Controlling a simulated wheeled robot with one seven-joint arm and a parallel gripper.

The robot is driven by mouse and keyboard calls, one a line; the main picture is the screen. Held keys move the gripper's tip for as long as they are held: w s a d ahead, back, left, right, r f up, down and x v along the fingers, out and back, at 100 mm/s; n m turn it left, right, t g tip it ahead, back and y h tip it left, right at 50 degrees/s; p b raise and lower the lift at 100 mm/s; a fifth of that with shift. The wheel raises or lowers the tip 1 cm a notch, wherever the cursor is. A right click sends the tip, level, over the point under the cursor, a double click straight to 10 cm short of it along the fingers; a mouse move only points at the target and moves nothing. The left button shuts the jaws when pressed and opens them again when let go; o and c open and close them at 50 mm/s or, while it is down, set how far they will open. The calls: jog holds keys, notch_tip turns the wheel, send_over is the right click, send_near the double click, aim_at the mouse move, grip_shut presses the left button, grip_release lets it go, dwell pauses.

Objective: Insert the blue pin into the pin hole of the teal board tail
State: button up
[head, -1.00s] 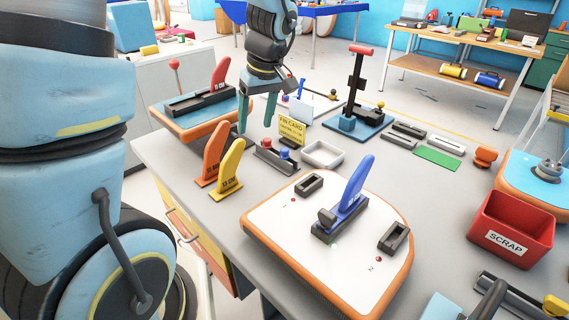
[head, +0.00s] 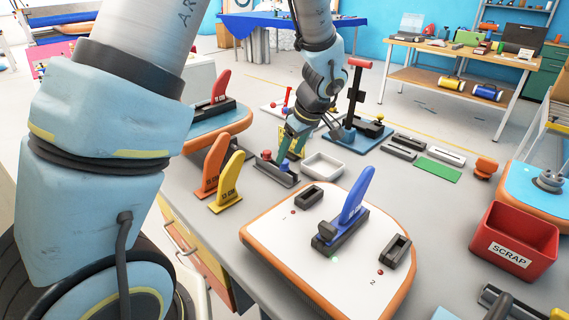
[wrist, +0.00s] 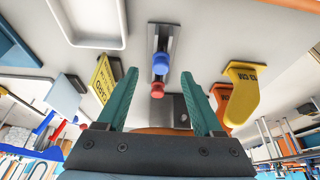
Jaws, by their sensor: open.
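My gripper (head: 290,147) is open, its teal fingers low over the dark pin holder (head: 272,173). In the wrist view the blue pin (wrist: 160,62) stands in the holder beside a red pin (wrist: 157,90), and both appear between the open fingers (wrist: 162,76). Contact is not visible. In the head view the fingers hide the blue pin; the red pin (head: 266,154) shows to their left. A white-topped, orange-rimmed board tail (head: 285,238) with a blue fin (head: 355,195) lies in front. Blue-topped boards show at the left back (head: 205,125) and right edge (head: 518,172). The pin hole is not clear.
Orange (head: 211,165) and yellow (head: 229,182) fins stand left of the holder. A white tray (head: 323,165) is just right of it. A yellow card (wrist: 103,78) stands close by the fingers. A red scrap bin (head: 513,240) is at right.

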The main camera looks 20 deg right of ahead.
aim_at(285, 162)
jog(key=shift+p+x, duration=0.55)
jog(key=shift+x, duration=1.45)
jog(key=shift+a, duration=0.1)
grip_shut()
